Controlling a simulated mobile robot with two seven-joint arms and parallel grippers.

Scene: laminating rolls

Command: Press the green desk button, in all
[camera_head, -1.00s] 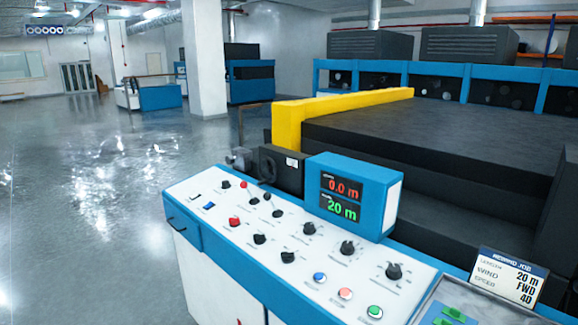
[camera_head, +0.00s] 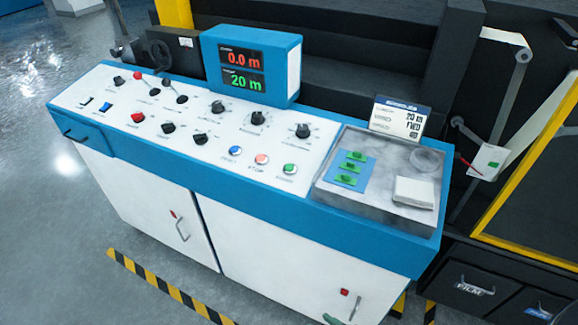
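The green button (camera_head: 289,168) sits at the right end of a row of three round buttons near the front edge of the sloped white control panel (camera_head: 170,155). To its left are an orange-red button (camera_head: 262,159) labelled STOP and a blue button (camera_head: 235,151). The display box (camera_head: 242,68) behind them reads 0.0 m in red and 20 m in green. A job card (camera_head: 398,118) at the desk's right shows 20 m, FWD and 40. Neither of my grippers is in view.
Several black knobs, switches and red buttons cover the panel. A grey tray (camera_head: 330,195) at right holds a blue pad (camera_head: 350,172) with green pieces and a white block (camera_head: 414,192). A yellow-framed machine (camera_head: 520,170) stands right. Floor at left is clear.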

